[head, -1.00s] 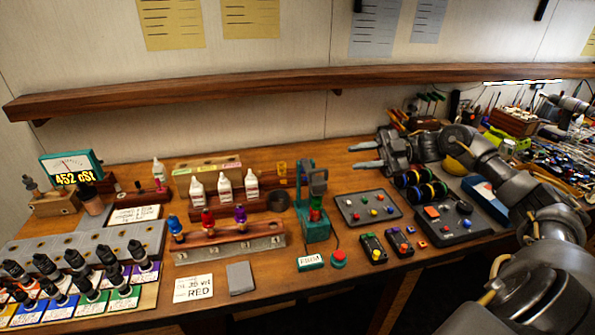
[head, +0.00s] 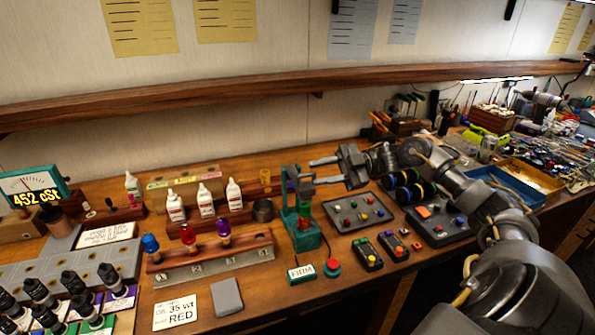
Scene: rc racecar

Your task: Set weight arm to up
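A teal test stand (head: 287,222) stands upright on the bench, left of the pad of coloured buttons. A dark grey block, which looks like its weight arm (head: 304,187), sits at the top of the stand, above a red and green part (head: 305,214). The arm's exact tilt is hard to tell. My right gripper (head: 316,172) comes in from the right. Its two fingers are apart and empty, pointing left, with the tips close beside the top of the stand. I cannot tell whether they touch the grey block. My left gripper is not in view.
A FIRM label (head: 301,273) and red button (head: 332,267) lie before the stand. A button pad (head: 358,213) lies below my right gripper. White bottles (head: 205,200) and a rack of coloured shocks (head: 212,259) stand left. A wooden shelf (head: 230,98) runs along the wall.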

